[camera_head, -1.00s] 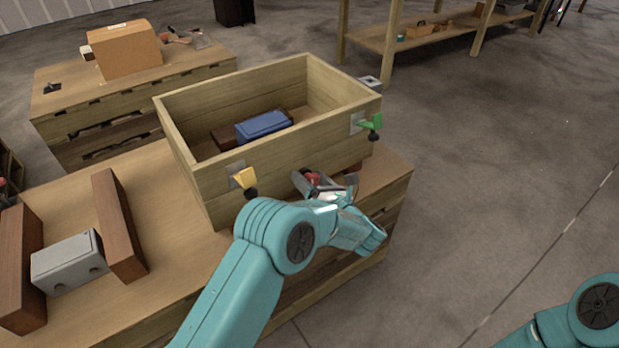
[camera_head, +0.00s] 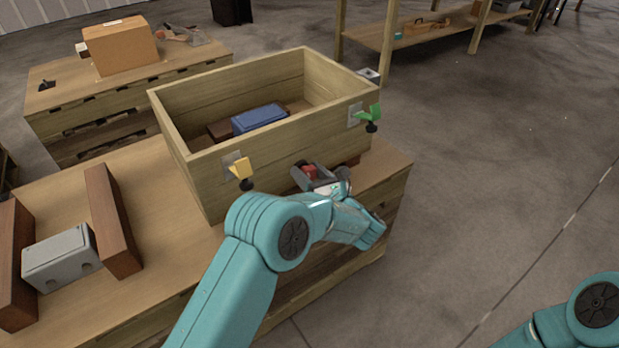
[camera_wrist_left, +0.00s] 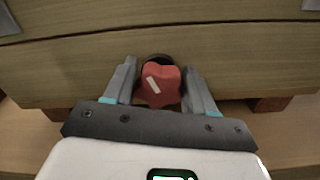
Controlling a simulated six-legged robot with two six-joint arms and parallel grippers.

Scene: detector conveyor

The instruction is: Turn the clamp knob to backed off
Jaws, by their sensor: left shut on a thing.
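The clamp knob is a red lobed knob (camera_wrist_left: 160,86) with a white mark, on the front wall of the wooden crate (camera_head: 270,158). In the left wrist view the mark leans, its upper end to the left. My left gripper (camera_wrist_left: 160,88) is shut on the knob, one finger on each side. In the head view the left gripper (camera_head: 312,173) is low at the crate's front, and a bit of red shows between its fingers. My right gripper is out of view; only part of my right arm shows at the lower right.
A yellow latch (camera_head: 239,168) and a green latch (camera_head: 368,114) sit on the crate's front wall, either side of my left gripper. A blue box (camera_head: 259,118) lies inside the crate. A grey box (camera_head: 60,260) stands between brown blocks at the left of the bench.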

